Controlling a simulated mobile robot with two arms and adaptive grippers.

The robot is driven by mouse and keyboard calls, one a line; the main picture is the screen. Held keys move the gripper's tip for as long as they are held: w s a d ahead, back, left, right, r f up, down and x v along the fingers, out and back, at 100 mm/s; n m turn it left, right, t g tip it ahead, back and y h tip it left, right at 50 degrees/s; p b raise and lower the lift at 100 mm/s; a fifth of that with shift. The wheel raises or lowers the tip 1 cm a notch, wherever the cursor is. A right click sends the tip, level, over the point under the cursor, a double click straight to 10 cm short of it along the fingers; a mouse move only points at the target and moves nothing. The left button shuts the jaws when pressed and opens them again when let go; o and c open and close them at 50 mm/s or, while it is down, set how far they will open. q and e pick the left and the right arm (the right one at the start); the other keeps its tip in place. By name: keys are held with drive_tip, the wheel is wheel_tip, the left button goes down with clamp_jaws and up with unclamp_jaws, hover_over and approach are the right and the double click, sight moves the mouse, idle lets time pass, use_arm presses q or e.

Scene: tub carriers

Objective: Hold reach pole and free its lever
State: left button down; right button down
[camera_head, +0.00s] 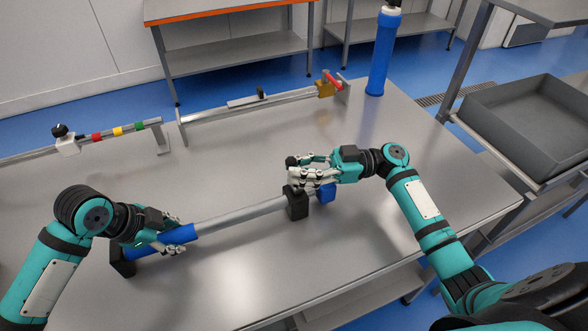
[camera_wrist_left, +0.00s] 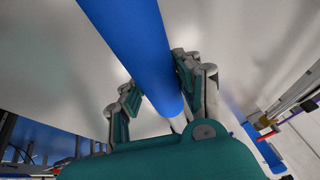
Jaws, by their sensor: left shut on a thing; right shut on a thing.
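The reach pole (camera_head: 240,216) lies across the near part of the table, a silver tube with a long blue grip (camera_head: 148,245) at its left end. Two black supports carry it, one at the left end (camera_head: 122,262) and one near the right end (camera_head: 298,205). My left gripper (camera_head: 172,238) is shut on the blue grip; in the left wrist view the grip (camera_wrist_left: 145,40) runs between the fingers (camera_wrist_left: 155,90). My right gripper (camera_head: 303,172) is shut at the pole's right end, above the support. A small blue piece (camera_head: 327,193) shows below it. The lever is hidden by the fingers.
Behind lie a silver rail with a red-handled brass valve (camera_head: 328,86) and a rod with coloured bands (camera_head: 118,131). An upright blue cylinder (camera_head: 382,55) stands at the table's far corner. A grey tray (camera_head: 530,125) is at right. The table's right part is clear.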

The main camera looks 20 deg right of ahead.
use_arm(q)
drive_tip(key=shift+a+f, duration=0.1)
drive_tip(key=shift+a, duration=0.1)
use_arm(e)
drive_tip(key=shift+d+r+y, duration=0.1)
drive_tip(key=shift+d+y, duration=0.2)
drive_tip(key=shift+y, duration=0.1)
drive_tip(key=c, duration=1.4)
unclamp_jaws()
drive_tip(key=shift+o, duration=0.2)
use_arm(q)
drive_tip(key=shift+d, duration=0.1)
use_arm(e)
drive_tip(key=shift+s+d, duration=0.1)
drive_tip(key=shift+d, duration=0.1)
use_arm(q)
drive_tip(key=shift+d, duration=0.1)
use_arm(e)
drive_tip(key=v, duration=1.1)
drive_tip(key=shift+d, duration=0.25)
